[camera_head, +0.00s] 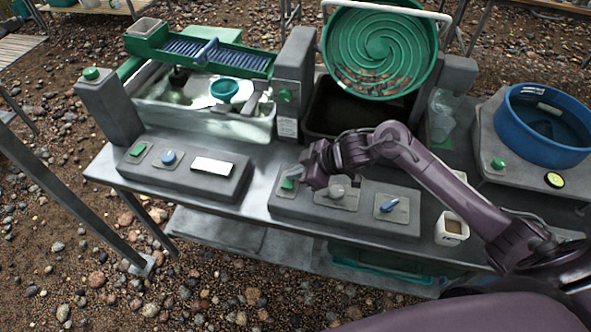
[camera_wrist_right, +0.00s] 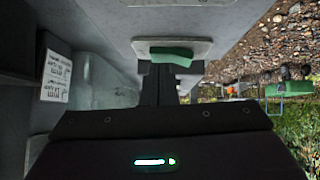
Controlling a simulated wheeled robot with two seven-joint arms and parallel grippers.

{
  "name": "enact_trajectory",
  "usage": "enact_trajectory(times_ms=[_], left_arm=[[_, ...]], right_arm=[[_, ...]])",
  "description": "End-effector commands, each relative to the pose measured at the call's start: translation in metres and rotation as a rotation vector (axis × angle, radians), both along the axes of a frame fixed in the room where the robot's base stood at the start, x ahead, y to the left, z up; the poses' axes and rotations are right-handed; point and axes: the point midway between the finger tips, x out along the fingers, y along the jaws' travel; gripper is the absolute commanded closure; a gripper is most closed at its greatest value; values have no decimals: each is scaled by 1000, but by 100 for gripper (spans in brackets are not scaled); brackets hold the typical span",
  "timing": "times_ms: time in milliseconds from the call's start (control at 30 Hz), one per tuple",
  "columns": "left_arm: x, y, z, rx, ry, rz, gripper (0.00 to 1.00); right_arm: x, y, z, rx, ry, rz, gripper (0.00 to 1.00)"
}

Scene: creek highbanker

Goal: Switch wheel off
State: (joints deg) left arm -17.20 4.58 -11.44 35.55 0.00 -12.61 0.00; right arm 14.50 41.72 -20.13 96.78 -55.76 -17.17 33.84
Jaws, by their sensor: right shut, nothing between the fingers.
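The spiral wheel (camera_head: 378,50) is a green ribbed disc standing tilted over a dark tub at the back. In front of it is a grey control box (camera_head: 362,222) with a green rocker switch (camera_head: 289,184) on its left plate, a grey knob (camera_head: 338,191) in the middle and a blue knob (camera_head: 388,206) on the right. My right gripper (camera_head: 301,177) is shut and empty, with its fingertips at the green switch. In the right wrist view the green switch (camera_wrist_right: 171,56) is just beyond the fingers (camera_wrist_right: 160,82); whether they touch is unclear. My left gripper is out of view.
A second control box (camera_head: 185,178) with green and blue controls stands left on the metal table. Behind it are a basin (camera_head: 160,112) and green sluice (camera_head: 205,54). A blue tub (camera_head: 545,125) stands right, and a small white container (camera_head: 452,228) sits near my forearm.

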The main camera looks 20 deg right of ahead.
Motion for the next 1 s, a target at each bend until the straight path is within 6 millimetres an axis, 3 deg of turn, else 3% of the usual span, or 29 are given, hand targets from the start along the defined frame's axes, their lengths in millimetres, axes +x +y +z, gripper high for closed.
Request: enact_trajectory(times_ms=[600, 1000], left_arm=[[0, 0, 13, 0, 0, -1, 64], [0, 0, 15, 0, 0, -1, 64]], right_arm=[[-14, 10, 2, -2, 1, 4, 100], [-14, 9, 5, -2, -1, 2, 100]])
